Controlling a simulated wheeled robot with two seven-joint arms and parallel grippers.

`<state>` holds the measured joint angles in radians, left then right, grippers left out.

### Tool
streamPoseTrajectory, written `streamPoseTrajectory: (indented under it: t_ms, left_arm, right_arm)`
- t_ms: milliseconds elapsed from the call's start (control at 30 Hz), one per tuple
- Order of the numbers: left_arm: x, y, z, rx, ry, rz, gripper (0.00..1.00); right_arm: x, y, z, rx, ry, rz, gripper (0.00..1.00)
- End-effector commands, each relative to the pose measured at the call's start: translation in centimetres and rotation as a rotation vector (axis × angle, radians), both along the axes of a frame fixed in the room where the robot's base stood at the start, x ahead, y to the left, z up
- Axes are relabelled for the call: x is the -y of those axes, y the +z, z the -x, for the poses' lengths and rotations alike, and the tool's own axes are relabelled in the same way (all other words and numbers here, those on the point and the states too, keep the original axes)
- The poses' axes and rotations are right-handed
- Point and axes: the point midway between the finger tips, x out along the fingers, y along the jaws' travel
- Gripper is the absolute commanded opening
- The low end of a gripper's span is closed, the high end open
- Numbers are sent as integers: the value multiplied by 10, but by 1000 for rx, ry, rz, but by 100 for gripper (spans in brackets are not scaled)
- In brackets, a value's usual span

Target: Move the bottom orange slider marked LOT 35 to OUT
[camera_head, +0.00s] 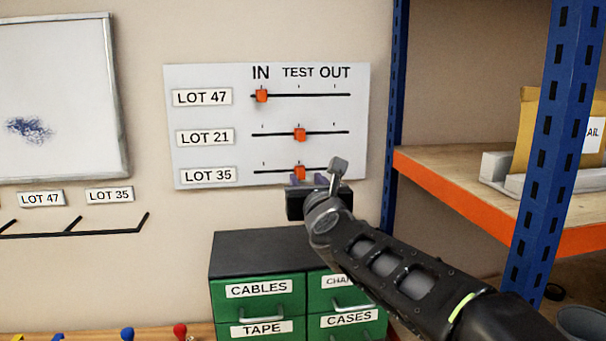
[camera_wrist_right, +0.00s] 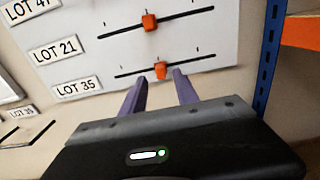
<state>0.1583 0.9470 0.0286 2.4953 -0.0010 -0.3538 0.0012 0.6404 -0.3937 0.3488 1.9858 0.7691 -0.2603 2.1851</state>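The white slider board (camera_head: 215,115) hangs on the wall with three rows under IN, TEST and OUT. The bottom orange slider (camera_head: 299,172), in the row labelled LOT 35 (camera_head: 208,176), sits at about TEST. It also shows in the right wrist view (camera_wrist_right: 160,71). My right gripper (camera_head: 308,180) is just below and in front of it. Its purple fingers are apart in the right wrist view (camera_wrist_right: 159,76), one on each side of the slider, with visible gaps. I cannot tell how deep the slider sits between them. My left gripper is out of view.
The LOT 47 slider (camera_head: 262,96) is at IN and the LOT 21 slider (camera_head: 300,134) is at TEST. A green drawer cabinet (camera_head: 262,307) stands below the board. A blue rack post (camera_head: 393,120) and a shelf with an orange edge (camera_head: 500,216) are on the right.

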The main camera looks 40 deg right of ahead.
Motion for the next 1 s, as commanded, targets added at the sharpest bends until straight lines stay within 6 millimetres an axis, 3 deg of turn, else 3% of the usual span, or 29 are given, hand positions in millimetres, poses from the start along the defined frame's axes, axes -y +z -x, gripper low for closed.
streamPoseTrajectory:
  t_ms: [300,633,1000]
  left_arm:
    - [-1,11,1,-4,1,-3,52]
    - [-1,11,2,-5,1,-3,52]
    - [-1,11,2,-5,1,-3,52]
  right_arm:
    - [21,1,-38,0,0,-1,36]
    - [22,0,-41,0,0,1,36]
    - [22,0,-41,0,0,0,6]
